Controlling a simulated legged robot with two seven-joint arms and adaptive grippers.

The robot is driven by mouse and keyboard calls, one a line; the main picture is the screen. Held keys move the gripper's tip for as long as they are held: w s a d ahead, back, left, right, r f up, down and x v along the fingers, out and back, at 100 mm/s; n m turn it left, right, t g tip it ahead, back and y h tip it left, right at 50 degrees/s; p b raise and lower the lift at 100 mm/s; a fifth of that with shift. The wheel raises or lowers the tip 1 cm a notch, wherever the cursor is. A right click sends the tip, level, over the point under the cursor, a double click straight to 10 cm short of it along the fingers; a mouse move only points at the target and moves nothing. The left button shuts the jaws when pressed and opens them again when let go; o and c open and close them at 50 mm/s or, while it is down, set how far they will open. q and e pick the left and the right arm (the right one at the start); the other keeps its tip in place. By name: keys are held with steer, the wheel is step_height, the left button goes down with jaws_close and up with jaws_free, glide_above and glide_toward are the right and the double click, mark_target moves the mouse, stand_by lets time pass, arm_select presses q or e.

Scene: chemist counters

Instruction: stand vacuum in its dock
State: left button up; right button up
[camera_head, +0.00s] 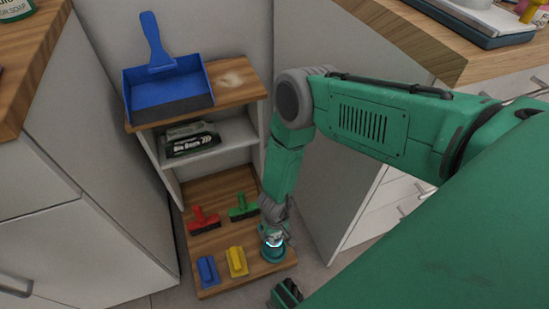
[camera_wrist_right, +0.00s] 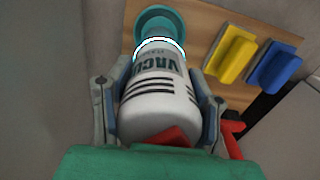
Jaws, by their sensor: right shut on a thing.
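The vacuum (camera_wrist_right: 158,95) is a white cylinder with black stripes and lettering, and a glowing ring near its far end. My right gripper (camera_wrist_right: 157,88) is shut on it, with one finger on each side. A round teal piece, apparently the dock (camera_wrist_right: 168,22), lies at the vacuum's far end over the wooden board. In the head view, my right gripper (camera_head: 273,212) points down at the board's right front corner, over the teal dock (camera_head: 272,253). The gripper hides much of the vacuum there. I cannot tell whether vacuum and dock touch.
The low wooden board (camera_head: 212,272) holds a red brush (camera_head: 203,221), a green brush (camera_head: 242,207), a blue block (camera_head: 207,271) and a yellow block (camera_head: 237,262). A blue dustpan (camera_head: 165,80) lies on the shelf top above a dark box (camera_head: 190,139). Cabinets flank both sides.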

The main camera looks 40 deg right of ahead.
steer(key=shift+f+b, duration=0.3)
steer(key=shift+b, duration=0.1)
steer(key=o, duration=0.9)
steer(key=shift+c, duration=0.2)
steer(key=shift+r+p, duration=4)
steer(key=shift+r, duration=1.5)
